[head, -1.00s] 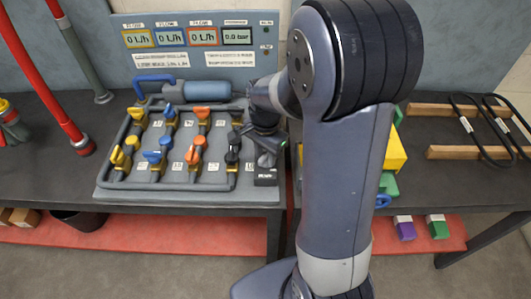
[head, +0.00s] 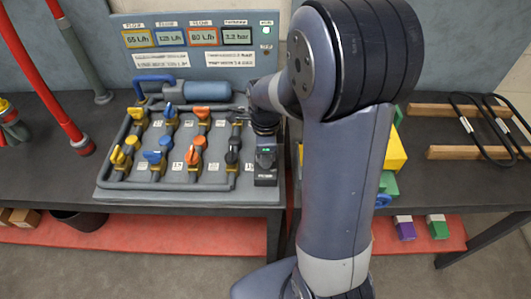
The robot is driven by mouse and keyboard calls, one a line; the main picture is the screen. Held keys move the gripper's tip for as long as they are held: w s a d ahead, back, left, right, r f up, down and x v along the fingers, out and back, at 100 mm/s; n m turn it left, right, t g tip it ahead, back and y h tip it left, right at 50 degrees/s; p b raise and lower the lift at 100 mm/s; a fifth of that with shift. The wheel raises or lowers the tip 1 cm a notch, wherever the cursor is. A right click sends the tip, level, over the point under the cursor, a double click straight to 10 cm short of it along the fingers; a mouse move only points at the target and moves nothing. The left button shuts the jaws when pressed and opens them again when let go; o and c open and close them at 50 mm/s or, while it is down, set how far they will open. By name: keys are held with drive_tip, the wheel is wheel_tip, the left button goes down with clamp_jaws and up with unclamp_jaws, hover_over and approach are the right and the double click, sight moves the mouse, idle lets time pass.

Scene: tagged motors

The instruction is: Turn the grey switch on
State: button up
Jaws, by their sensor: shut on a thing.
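The grey switch sits on a small dark box (head: 265,181) with a white label, at the right edge of the grey valve board. My gripper (head: 265,164) points down over this box and is shut on the switch. The gripper hides most of the switch, so its knob position cannot be seen directly. On the panel (head: 190,47) behind, the displays read about 65, 125 and 80 L/h and 3.2 bar. A small indicator light (head: 266,30) at the panel's upper right is green.
Valves with yellow, blue, orange and black handles stand close to the left of my gripper. A blue-grey pump cylinder (head: 207,90) lies behind them. A yellow block (head: 396,152) is right of my arm. Red pipes (head: 50,90) rise at the left.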

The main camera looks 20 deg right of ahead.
drive_tip(key=shift+m, duration=0.4)
drive_tip(key=o, duration=1)
drive_tip(key=shift+c, duration=0.2)
wheel_tip(320, 180, up, 11)
drive_tip(key=shift+f, duration=0.15)
wheel_tip(320, 180, down, 11)
drive_tip(key=shift+r, duration=0.1)
idle(0.4)
